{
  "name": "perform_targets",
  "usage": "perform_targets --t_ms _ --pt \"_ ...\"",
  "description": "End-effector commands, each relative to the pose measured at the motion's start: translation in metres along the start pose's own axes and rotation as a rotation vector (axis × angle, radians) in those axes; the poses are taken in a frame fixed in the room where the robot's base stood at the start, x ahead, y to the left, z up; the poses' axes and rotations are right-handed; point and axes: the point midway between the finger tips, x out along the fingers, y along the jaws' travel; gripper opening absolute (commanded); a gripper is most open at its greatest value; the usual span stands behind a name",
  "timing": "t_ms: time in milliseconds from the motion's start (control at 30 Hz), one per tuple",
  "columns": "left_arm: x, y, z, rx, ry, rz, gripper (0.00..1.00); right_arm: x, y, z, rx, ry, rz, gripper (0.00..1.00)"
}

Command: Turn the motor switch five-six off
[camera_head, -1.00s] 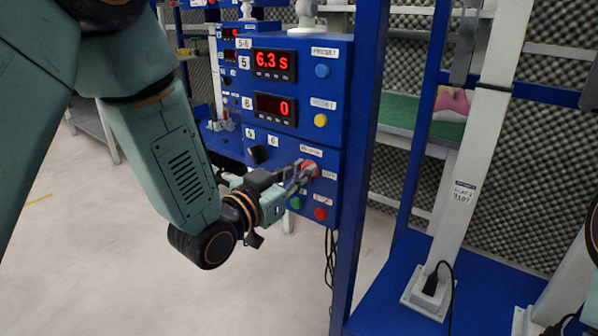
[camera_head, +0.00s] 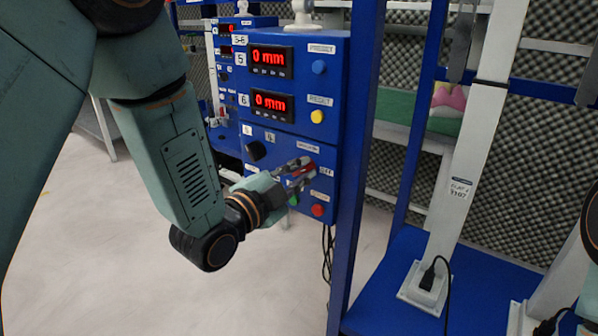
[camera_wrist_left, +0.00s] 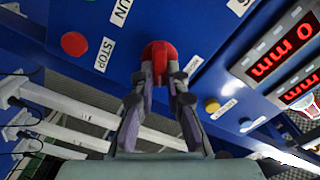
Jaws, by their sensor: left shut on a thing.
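The blue control box (camera_head: 338,75) labelled 5-6 stands left of centre in the head view. Its red motor switch knob (camera_head: 308,167) is on the lower panel, partly hidden by my fingers; in the left wrist view the red knob (camera_wrist_left: 159,52) shows clearly. My left gripper (camera_head: 301,172) is shut on the knob, with one finger on each side of it in the wrist view (camera_wrist_left: 160,84). Both displays, 5 (camera_head: 271,61) and 6 (camera_head: 272,104), read 0 mm. My right gripper is not in view.
A red stop button (camera_head: 317,210) and a green button (camera_head: 293,199) sit just below the knob. A black knob (camera_head: 256,150) is to its left, and a yellow reset button (camera_head: 317,117) above. A blue upright post (camera_head: 357,150) stands close on the right.

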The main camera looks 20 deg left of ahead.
Motion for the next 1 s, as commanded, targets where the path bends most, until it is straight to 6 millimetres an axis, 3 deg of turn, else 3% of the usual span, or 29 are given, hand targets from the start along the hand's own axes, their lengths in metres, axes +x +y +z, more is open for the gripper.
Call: perform_targets --t_ms 500,1000 --pt "-0.0002 0.0049 0.0011 0.421 0.0 0.0 0.0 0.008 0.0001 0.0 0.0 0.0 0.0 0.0" --pt "-0.0003 0.0062 0.0018 0.575 0.0 0.002 0.0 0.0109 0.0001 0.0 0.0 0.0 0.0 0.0"
